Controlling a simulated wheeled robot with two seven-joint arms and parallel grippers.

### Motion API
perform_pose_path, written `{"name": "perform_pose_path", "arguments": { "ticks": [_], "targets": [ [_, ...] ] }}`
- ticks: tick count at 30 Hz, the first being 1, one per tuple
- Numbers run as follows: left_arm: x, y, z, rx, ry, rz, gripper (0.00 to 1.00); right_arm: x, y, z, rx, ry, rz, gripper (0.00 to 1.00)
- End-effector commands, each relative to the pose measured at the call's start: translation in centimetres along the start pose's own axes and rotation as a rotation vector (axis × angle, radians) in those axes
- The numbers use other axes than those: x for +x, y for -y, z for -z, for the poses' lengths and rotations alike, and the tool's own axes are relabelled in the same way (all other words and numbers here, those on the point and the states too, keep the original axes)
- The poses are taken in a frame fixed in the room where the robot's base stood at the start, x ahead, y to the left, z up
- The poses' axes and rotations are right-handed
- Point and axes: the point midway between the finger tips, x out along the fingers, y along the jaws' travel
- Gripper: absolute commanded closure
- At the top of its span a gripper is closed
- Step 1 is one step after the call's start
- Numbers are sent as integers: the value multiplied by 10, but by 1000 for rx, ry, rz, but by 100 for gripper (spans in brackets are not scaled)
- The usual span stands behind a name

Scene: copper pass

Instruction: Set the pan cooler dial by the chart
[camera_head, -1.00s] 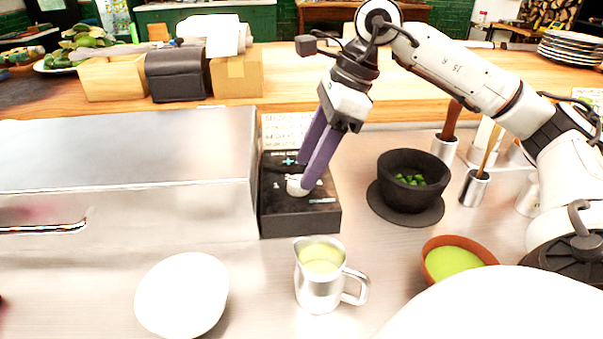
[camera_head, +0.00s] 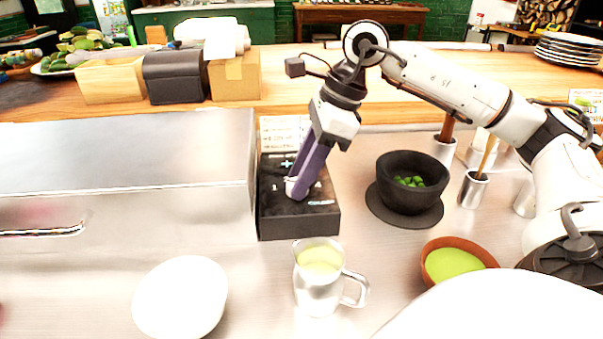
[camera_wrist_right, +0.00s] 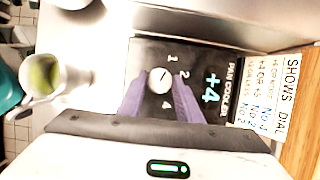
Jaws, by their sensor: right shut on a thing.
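The pan cooler box (camera_head: 300,222) is a black unit on the steel counter. In the right wrist view the pan cooler (camera_wrist_right: 148,52) shows a lit +4 and a round pale dial (camera_wrist_right: 160,76) with the numbers 1, 2 and 4 visible around it. A small mark on the dial seems to point to the upper right, towards the 2. My right gripper (camera_head: 297,190) reaches down with purple fingers shut on the dial. The chart card (camera_head: 284,132) stands behind the box; in the wrist view the chart (camera_wrist_right: 268,92) is headed "SHOWS DIAL", its rows only partly legible. My left gripper is not in view.
A steel jug (camera_head: 318,292) of pale green liquid and a white bowl (camera_head: 181,298) stand in front of the box. A black mortar (camera_head: 411,190) with green pieces is to the right, and a brown bowl (camera_head: 457,262) nearer. A large steel housing (camera_head: 125,160) adjoins on the left.

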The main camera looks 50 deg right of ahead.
Motion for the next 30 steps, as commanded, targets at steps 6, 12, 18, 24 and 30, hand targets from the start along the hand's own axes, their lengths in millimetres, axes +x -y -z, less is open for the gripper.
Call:
{"name": "perform_pose_path", "arguments": {
  "ticks": [6,12,18,24,30],
  "targets": [
    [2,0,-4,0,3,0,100,1,-1,0,67,1,28,91],
    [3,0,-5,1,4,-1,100,1,-2,0,197,0,82,91],
    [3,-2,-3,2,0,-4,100,0,-4,-1,354,2,148,91],
    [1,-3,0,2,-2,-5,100,0,-5,-2,500,1,208,91],
    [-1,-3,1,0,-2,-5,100,0,-6,-2,614,1,254,91]
  ]
}}
